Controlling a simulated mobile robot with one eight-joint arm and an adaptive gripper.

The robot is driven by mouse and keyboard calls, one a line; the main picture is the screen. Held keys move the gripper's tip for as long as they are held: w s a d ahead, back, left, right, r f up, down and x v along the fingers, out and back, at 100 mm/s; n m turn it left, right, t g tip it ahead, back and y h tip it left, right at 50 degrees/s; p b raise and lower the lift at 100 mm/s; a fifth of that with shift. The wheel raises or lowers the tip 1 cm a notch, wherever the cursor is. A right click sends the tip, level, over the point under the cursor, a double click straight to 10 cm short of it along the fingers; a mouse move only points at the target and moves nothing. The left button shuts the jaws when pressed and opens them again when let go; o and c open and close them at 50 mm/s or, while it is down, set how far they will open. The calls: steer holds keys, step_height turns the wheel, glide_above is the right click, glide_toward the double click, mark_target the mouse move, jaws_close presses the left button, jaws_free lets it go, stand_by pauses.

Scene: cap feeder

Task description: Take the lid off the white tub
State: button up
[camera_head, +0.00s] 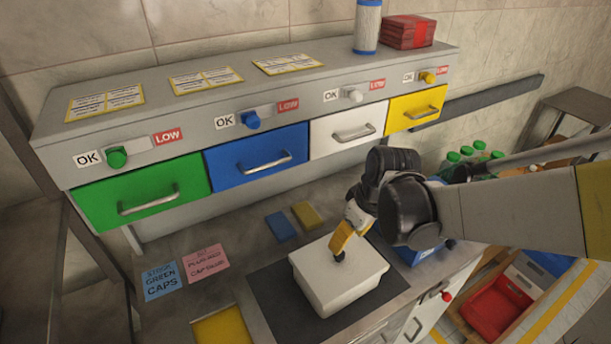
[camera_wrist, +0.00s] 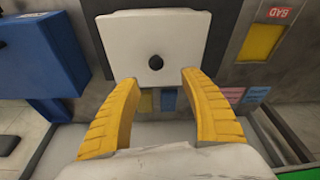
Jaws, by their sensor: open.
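The white tub (camera_head: 322,291) stands on a dark mat on the counter in the head view. Its white lid (camera_head: 318,268) is on it, and the lid with a dark round knob shows in the wrist view (camera_wrist: 188,40). The knob (camera_wrist: 155,62) is near the lid's middle edge in that view. My gripper (camera_wrist: 160,85) is open and empty, with its two yellow fingers spread apart. In the head view my gripper (camera_head: 341,252) is over the lid close to the knob. The fingers partly overlap the knob there, and I cannot tell whether they touch it.
Green, blue, white and yellow drawers (camera_head: 250,162) hang above the counter behind the tub. A blue box (camera_head: 424,256) stands close to the tub's right. Blue and yellow sponges (camera_head: 282,227) lie behind it. A yellow panel (camera_head: 223,328) lies at the front left.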

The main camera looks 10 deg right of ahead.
mark_target(339, 256)
steer(key=b+x, duration=0.1)
steer(key=x, duration=0.1)
steer(key=b+x, duration=0.1)
steer(key=x, duration=0.2)
steer(key=shift+s+d, duration=0.1)
steer(key=shift+s, duration=0.1)
steer(key=x, duration=0.2)
steer(key=b+x, duration=0.2)
steer(key=x, duration=0.1)
steer(key=shift+w+d+f, duration=0.2)
steer(key=shift+w+f, duration=0.05)
steer(key=shift+w, duration=0.2)
steer(key=shift+c, duration=0.6)
jaws_close()
